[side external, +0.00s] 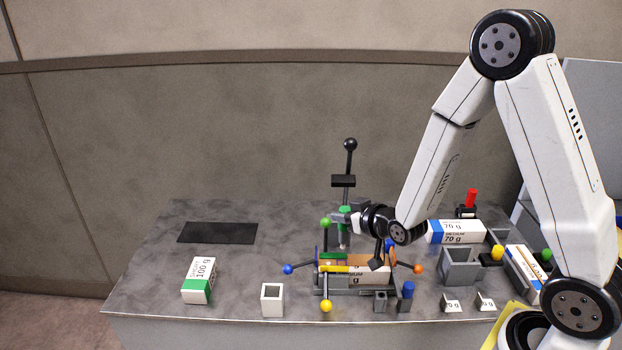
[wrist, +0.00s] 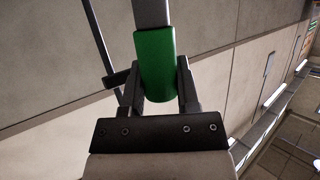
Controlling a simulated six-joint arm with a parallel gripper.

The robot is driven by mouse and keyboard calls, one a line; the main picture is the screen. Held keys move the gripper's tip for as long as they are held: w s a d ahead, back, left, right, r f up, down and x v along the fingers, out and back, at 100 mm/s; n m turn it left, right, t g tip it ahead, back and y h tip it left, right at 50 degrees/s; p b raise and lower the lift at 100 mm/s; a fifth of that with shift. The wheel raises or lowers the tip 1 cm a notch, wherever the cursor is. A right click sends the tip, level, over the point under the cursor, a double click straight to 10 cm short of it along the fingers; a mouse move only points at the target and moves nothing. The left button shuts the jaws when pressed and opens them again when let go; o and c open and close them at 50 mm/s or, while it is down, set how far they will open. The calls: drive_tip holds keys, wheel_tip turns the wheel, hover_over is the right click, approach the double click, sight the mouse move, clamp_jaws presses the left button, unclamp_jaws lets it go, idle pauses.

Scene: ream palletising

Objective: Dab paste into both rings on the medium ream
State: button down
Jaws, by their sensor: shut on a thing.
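I cannot make out the rings or any paste.
Coloured knobs ring the fixture, with a tall black post (side external: 347,162) behind. A green-ended ream (side external: 199,279) and white open box (side external: 272,299) stand left. Blue-banded reams (side external: 457,232), a grey bin (side external: 460,266) and a red-handled tool (side external: 471,198) stand right. A black mat (side external: 217,233) lies clear.

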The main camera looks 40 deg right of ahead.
sight(347, 232)
drive_tip(key=shift+f, duration=2.05)
drive_tip(key=shift+f, duration=0.65)
drive_tip(key=shift+r, duration=0.15)
drive_tip(key=shift+r, duration=2.4)
drive_tip(key=shift+a, duration=0.1)
